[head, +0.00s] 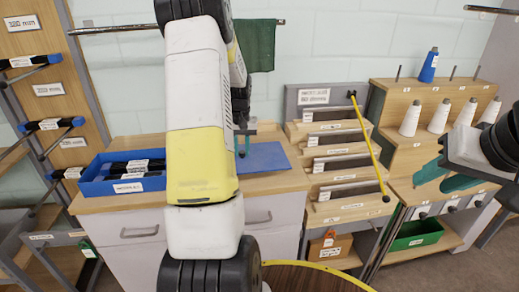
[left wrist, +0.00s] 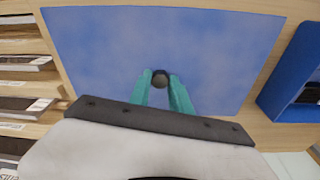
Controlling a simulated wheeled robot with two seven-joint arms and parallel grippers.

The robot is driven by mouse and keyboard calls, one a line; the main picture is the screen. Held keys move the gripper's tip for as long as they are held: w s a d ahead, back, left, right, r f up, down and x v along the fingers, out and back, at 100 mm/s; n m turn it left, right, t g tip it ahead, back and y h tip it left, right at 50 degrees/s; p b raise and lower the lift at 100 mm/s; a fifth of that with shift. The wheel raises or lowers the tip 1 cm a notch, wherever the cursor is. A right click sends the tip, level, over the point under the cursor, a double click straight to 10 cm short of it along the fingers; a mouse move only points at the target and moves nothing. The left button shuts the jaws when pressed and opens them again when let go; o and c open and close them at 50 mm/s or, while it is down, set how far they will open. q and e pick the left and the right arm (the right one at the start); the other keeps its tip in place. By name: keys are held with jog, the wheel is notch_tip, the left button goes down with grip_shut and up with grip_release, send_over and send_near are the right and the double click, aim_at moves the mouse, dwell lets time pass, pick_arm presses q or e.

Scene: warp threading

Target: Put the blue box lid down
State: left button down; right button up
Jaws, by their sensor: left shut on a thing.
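The blue box lid (head: 268,156) is flat and level at the wooden cabinet top, right of the open blue box (head: 98,188). In the left wrist view the lid (left wrist: 95,55) fills most of the upper picture, with a dark round knob (left wrist: 160,78) in its middle. My left gripper (left wrist: 160,82) has its teal fingers on either side of the knob, shut on it. In the head view my left arm hides part of the lid. I cannot tell whether the lid touches the cabinet top. My right gripper (head: 446,178) is at the right, its teal fingers apart and empty.
The blue box holds black labelled items and also shows in the left wrist view (left wrist: 285,98). Labelled shelves with dark bars (head: 335,139) stand right of the lid. A yellow rod (head: 368,140) leans there.

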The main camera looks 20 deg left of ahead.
aim_at(242, 153)
pick_arm(q)
jog(key=shift+s+f, duration=0.1)
jog(key=shift+f, duration=1.3)
jog(key=shift+f, duration=0.1)
jog(key=c, duration=1.2)
grip_release()
notch_tip(242, 153, up, 12)
jog(key=s, duration=0.1)
jog(key=s+d+r+m+t+h, duration=0.1)
jog(key=s+d+r+m+t, duration=0.1)
jog(key=s+d+r, duration=0.9)
jog(key=s+d+m+t, duration=0.1)
jog(key=s+d, duration=0.2)
jog(key=s, duration=0.1)
jog(key=s+d+t+h, duration=0.1)
jog(key=s+d, duration=0.3)
jog(key=s, duration=0.1)
jog(key=s+d+r+m, duration=0.1)
jog(key=s+d, duration=0.2)
jog(key=s, duration=0.1)
jog(key=shift+s+d+m+t+h, duration=0.3)
jog(key=shift+d+t+h, duration=0.05)
jog(key=shift+t+h, duration=0.05)
